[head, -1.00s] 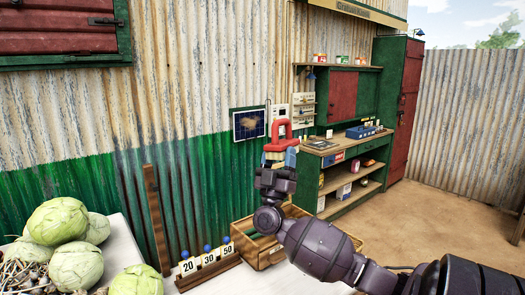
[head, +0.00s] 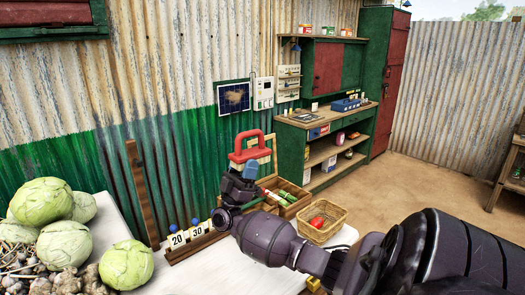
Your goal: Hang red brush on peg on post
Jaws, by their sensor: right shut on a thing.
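My right gripper (head: 244,182) is shut on the red brush (head: 241,157) and holds it up above the white table, with its red loop handle at the top. The gripper hides the brush's lower part. A brown wooden post (head: 142,196) stands upright at the back of the table, left of the brush and apart from it. I cannot make out a peg on the post. My left gripper is not in view.
A rack with number cards (head: 178,239) and blue knobs stands between post and gripper. A wooden crate (head: 291,208) and a wicker basket (head: 322,232) with a red item are to the right. Cabbages (head: 62,243) fill the table's left. A corrugated wall (head: 180,130) is behind.

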